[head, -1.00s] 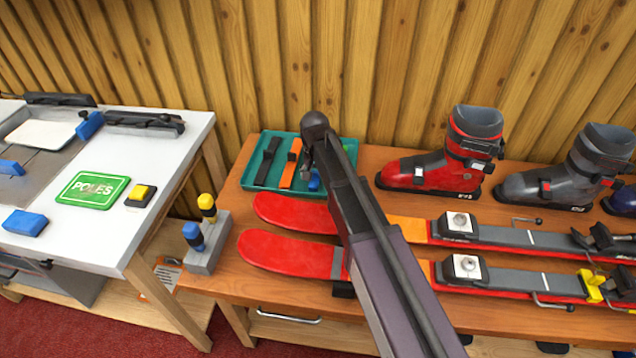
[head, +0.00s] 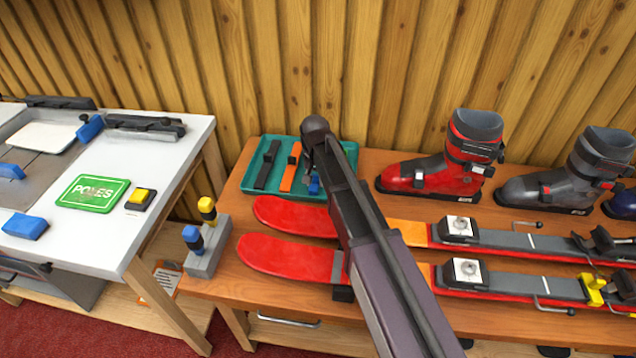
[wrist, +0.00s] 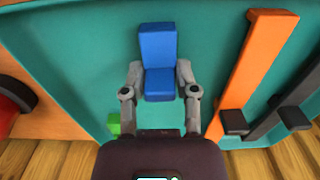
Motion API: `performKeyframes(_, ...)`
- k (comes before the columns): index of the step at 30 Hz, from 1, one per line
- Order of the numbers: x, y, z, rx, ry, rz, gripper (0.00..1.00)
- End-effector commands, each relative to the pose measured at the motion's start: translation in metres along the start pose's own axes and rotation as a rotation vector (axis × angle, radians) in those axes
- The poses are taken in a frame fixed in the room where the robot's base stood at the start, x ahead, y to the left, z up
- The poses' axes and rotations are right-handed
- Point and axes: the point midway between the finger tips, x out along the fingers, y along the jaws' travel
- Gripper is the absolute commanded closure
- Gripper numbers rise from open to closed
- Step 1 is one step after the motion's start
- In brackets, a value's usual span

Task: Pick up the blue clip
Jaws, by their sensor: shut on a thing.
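The blue clip (wrist: 158,45) is an L-shaped blue piece in the teal tray (wrist: 85,40). In the wrist view my gripper (wrist: 160,82) has its two grey fingers against opposite sides of the clip's near part, shut on it. In the head view the clip (head: 314,186) shows as a small blue patch at the tray's right side, below my gripper (head: 312,174). My arm hides part of the tray there. The clip looks at or close to the tray floor; any gap under it cannot be told.
An orange strap (head: 290,167) and a dark strap (head: 267,164) lie left of the clip in the tray. A small green piece (wrist: 114,123) is near the left finger. Red skis (head: 290,253) lie in front; a red boot (head: 445,165) stands right. The wooden wall is close behind.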

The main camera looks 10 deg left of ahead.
Motion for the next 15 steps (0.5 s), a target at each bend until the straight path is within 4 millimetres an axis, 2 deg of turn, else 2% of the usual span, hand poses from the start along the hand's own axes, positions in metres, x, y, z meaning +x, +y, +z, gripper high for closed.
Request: performKeyframes(15,-0.0088,0.0002,-0.0002,0.0,0.0,0.0,1.0)
